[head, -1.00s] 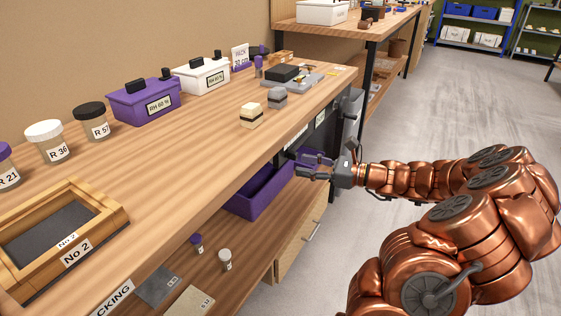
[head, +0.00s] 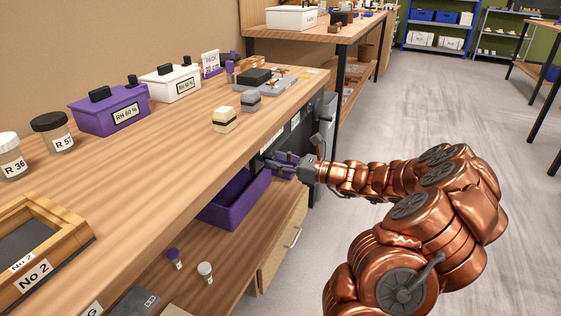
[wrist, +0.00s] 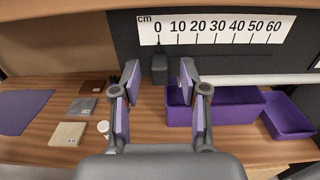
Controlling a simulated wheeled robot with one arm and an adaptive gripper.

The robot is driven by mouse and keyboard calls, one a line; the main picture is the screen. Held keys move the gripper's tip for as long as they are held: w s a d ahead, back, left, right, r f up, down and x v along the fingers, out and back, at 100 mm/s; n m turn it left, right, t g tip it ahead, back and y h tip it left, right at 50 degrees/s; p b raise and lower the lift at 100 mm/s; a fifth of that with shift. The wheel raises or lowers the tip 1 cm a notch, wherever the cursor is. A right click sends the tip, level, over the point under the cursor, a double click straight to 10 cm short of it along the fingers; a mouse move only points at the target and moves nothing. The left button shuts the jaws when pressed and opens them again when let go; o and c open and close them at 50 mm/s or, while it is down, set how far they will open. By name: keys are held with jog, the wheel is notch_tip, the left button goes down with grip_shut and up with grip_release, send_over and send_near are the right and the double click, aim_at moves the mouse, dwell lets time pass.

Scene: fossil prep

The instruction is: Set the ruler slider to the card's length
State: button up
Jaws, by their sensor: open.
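The ruler (wrist: 216,27) is a white cm scale marked 0 to 60 on a dark panel in the wrist view. The slider (wrist: 159,69), a small dark grey block, sits below the 0 mark. My gripper (wrist: 158,78) is open, with its purple-padded fingertips left and right of the slider in the wrist view; I cannot tell how deep they reach. In the head view my gripper (head: 270,161) is at the bench's front, below the top. A card (head: 210,62) reading "PACK" stands at the back of the bench; its second line is too small to read surely.
Purple bins (wrist: 237,105) stand on the lower shelf below, with small jars (head: 205,272) farther left. The bench top (head: 180,165) overhangs my gripper.

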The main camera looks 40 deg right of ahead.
jog(key=shift+w, duration=0.1)
jog(key=shift+c, duration=0.2)
grip_shut()
dwell(0.5)
